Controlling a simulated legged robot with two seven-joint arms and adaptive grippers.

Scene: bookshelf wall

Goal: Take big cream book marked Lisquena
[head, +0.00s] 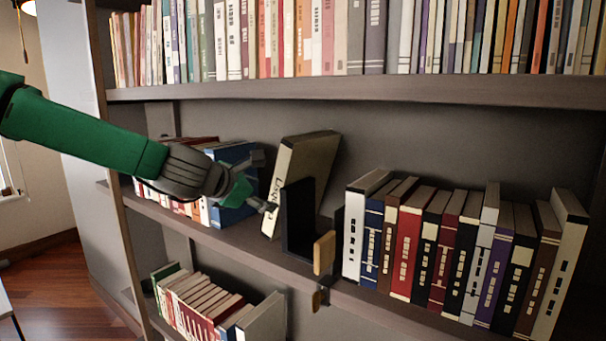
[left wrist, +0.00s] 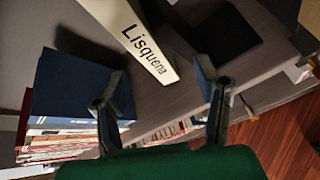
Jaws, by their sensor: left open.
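The big cream book marked Lisquena (head: 299,162) leans, tilted, on the middle shelf against a dark bookend (head: 298,217). In the left wrist view, the book (left wrist: 133,38) shows its spine with the name readable, above and between my fingers. My left gripper (head: 262,183) is at the left of the book, by its spine. It also shows in the left wrist view (left wrist: 163,95), with its two fingers spread and nothing held between them. Part of the book's lower side is hidden behind the bookend in the head view. My right gripper is not in view.
A blue book (head: 232,163) stands left of the cream book, at the end of a row. Several books, with a white one (head: 354,231) first, stand right of the bookend. A wooden block (head: 324,253) sits at the shelf edge. The upper shelf (head: 350,90) passes overhead.

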